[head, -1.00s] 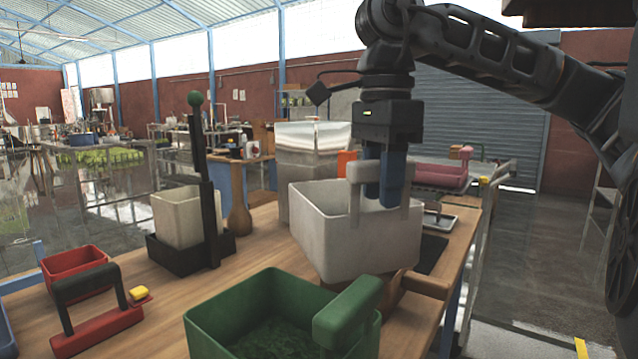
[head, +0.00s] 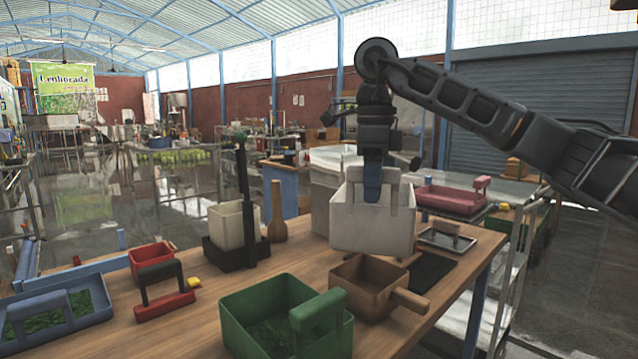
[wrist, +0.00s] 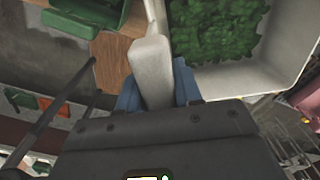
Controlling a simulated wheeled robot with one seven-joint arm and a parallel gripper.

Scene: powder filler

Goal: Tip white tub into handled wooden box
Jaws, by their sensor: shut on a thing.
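My gripper (head: 372,190) is shut on the upright handle of the white tub (head: 356,228). The tub hangs above the table, roughly level, behind and above the handled wooden box (head: 360,304). In the wrist view my gripper (wrist: 156,88) has its blue fingers on both sides of the pale handle. The white tub (wrist: 284,78) shows green crumbly stuff (wrist: 218,30) inside. The wooden box stands open on the table, its handle pointing right. The inside I see looks bare, but part of its floor is hidden.
A green handled bin (head: 262,335) with green stuff stands left of the wooden box. A black stand with an upright post (head: 244,190) and a red bin (head: 150,258) are further left. A dark mat (head: 430,270) lies right of the box.

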